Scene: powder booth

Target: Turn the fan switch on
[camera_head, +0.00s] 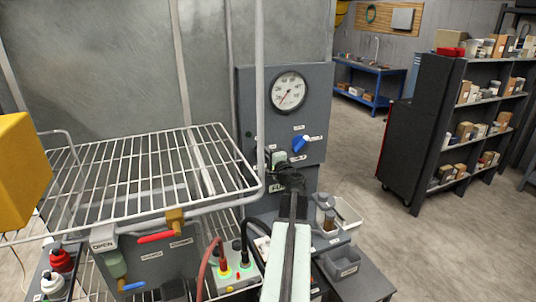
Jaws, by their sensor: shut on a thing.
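A dark grey control panel (256,105) stands upright in the middle of the view. My gripper (284,172), black and seen from behind, reaches up to the panel's lower part. It is shut on the fan switch (278,157), a pale grey-green piece showing just above and left of the jaws. The arm and jaws hide most of the switch, so its exact position cannot be read. A partly covered label (275,188) starting with "F" sits just below.
A round gauge (289,91) and a blue knob (300,143) are on the panel above my gripper. A white wire rack (150,165) is close on the left. A box with lit buttons (235,278) and a grey bin (341,263) lie below. Open floor extends right, towards shelves (475,120).

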